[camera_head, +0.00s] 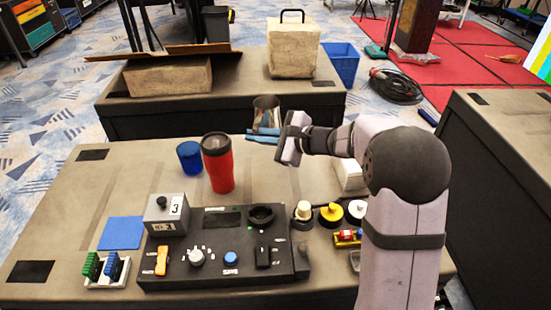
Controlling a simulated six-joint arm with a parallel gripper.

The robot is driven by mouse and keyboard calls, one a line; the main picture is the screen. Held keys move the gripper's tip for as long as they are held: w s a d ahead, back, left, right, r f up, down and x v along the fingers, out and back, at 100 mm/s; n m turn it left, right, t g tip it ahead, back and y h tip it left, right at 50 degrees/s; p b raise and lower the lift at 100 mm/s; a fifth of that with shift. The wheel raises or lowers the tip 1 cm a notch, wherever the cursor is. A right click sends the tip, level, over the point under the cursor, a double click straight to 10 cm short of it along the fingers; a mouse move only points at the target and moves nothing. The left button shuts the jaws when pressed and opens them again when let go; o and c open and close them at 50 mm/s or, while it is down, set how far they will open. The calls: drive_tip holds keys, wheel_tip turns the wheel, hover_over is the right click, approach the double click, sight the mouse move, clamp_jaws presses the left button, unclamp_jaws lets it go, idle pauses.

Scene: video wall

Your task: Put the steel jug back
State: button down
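The steel jug (266,108) is a grey, shiny, open-topped vessel near the back edge of the near table. Its lower part is hidden by the blue fingers of my gripper (264,136). My gripper reaches in from the right, with its fingers pointing left across the jug's lower part. I cannot tell whether the fingers grip the jug or are only in front of it, nor whether its base touches the table.
A red tumbler (218,164) and a blue cup (189,157) stand left of my gripper. A control panel (220,272), a grey box (166,215) and a blue square (122,233) are nearer. The table (105,180) is clear at left.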

drive_tip(key=shift+s+d+f, duration=0.3)
drive_tip(key=shift+d+f, duration=0.1)
drive_tip(key=shift+f, duration=1.25)
drive_tip(key=shift+s+d+f, duration=0.3)
drive_tip(key=shift+d+f, duration=0.1)
drive_tip(key=shift+f, duration=1.25)
drive_tip(key=shift+s+d+f, duration=0.3)
drive_tip(key=shift+d+f, duration=0.1)
drive_tip(key=shift+f, duration=1.25)
drive_tip(key=shift+f+b, duration=0.15)
drive_tip(key=shift+b, duration=0.2)
drive_tip(key=c, duration=2.2)
unclamp_jaws()
drive_tip(key=shift+g, duration=0.3)
drive_tip(key=shift+o, duration=1.1)
